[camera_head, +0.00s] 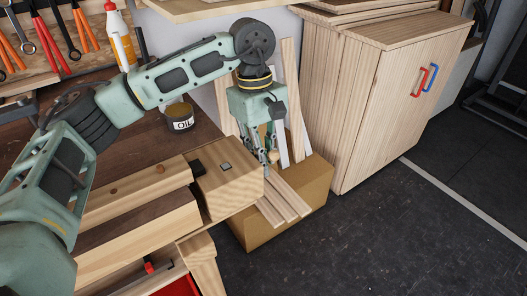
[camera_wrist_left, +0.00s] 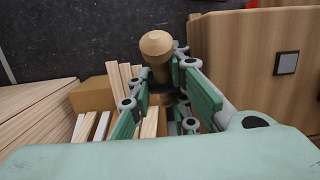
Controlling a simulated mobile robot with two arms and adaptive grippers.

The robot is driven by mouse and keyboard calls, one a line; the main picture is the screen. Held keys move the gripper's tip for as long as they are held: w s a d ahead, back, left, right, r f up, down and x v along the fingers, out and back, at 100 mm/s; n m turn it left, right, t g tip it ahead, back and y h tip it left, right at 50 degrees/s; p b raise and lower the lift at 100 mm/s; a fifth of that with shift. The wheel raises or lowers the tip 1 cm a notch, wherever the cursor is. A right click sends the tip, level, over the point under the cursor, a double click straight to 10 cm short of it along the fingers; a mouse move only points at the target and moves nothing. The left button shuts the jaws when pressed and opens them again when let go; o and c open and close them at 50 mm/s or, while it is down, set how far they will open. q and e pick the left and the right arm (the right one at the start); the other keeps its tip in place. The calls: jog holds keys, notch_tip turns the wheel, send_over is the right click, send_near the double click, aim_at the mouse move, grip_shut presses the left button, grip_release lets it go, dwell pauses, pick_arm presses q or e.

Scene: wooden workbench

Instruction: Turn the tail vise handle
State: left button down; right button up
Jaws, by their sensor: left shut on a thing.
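The tail vise is a light wooden block (camera_head: 232,190) at the bench's right end, and it also shows at the right of the left wrist view (camera_wrist_left: 235,50). Its handle is a pale wooden bar with a rounded knob (camera_wrist_left: 156,44), standing up between my fingers in the left wrist view. My left gripper (camera_head: 268,160) is beside the block's end face, pointing down. In the left wrist view the left gripper (camera_wrist_left: 160,90) is shut on the handle, with a green-padded finger on each side. The fingers hide part of the handle. My right gripper is not in view.
A cardboard box (camera_head: 312,190) with wooden boards stands on the floor beside the bench end, close below my gripper. A wooden cabinet (camera_head: 385,90) stands to the right. An oil can (camera_head: 180,118) is on the bench. The dark floor at right is clear.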

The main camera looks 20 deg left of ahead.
pick_arm(q)
jog(key=shift+w+a+g+h, duration=0.1)
jog(key=shift+g+h, duration=0.6)
jog(key=shift+h, duration=0.3)
jog(key=shift+g+h+p, duration=0.3)
jog(key=shift+g+h, duration=0.4)
jog(key=shift+h, duration=0.2)
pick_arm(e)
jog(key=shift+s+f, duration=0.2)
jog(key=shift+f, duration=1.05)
pick_arm(q)
jog(key=shift+h, duration=0.3)
jog(key=c, duration=1.9)
grip_release()
jog(key=shift+w, duration=0.1)
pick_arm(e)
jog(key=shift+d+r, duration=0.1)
pick_arm(q)
jog(key=v, duration=1.2)
jog(key=shift+w, duration=0.2)
